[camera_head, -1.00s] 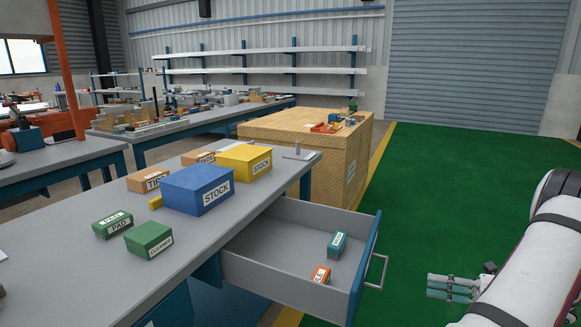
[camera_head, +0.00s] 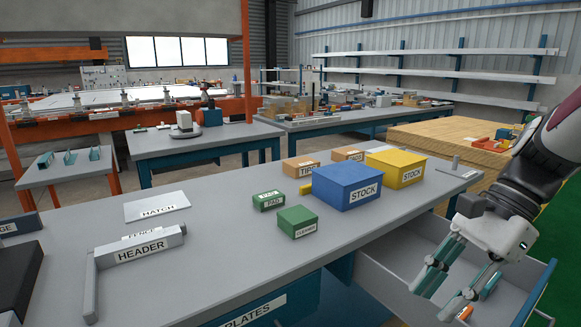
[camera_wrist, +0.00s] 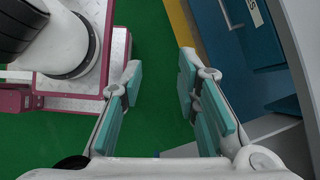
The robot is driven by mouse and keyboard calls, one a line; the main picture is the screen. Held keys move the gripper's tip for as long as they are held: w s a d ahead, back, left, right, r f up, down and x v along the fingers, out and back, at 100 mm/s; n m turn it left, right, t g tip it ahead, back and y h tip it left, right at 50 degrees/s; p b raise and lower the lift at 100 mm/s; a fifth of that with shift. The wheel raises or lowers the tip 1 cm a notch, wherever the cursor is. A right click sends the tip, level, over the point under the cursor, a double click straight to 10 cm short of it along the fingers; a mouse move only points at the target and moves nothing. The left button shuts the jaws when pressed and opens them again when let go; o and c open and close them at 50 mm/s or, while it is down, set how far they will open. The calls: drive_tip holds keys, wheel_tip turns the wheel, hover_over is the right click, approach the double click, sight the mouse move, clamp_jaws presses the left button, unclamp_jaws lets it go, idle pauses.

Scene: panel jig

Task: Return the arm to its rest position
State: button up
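My arm comes in from the right edge of the head view. My gripper (camera_head: 444,290) points down and to the left, with teal finger pads, and appears in front of the open drawer (camera_head: 395,262). In the wrist view my gripper (camera_wrist: 160,62) is open, with a wide gap between the pads and nothing held. Green floor shows between the fingers. My own white and maroon base shows at the left of that view. An orange block (camera_head: 465,313) lies in the drawer, partly hidden behind the gripper.
The grey bench (camera_head: 240,245) carries a blue STOCK box (camera_head: 345,188), a yellow STOCK box (camera_head: 398,168), green boxes (camera_head: 297,221) and a HEADER piece (camera_head: 140,248). The drawer stands open from the bench at the right. Clear green floor (camera_wrist: 150,125) lies below the gripper.

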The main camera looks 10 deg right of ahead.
drive_tip(key=s+a+n+t+h, duration=0.1)
drive_tip(key=s+a+n+h, duration=0.65)
drive_tip(key=s+n, duration=0.75)
wheel_tip(320, 180, up, 20)
drive_tip(key=w+n+t+p, duration=0.2)
drive_tip(key=t+p, duration=0.1)
drive_tip(key=p, duration=1.7)
drive_tip(key=shift+w+a+r+t+y, duration=0.2)
drive_tip(key=shift+a+r+t+y, duration=0.1)
drive_tip(key=shift+a+y, duration=0.1)
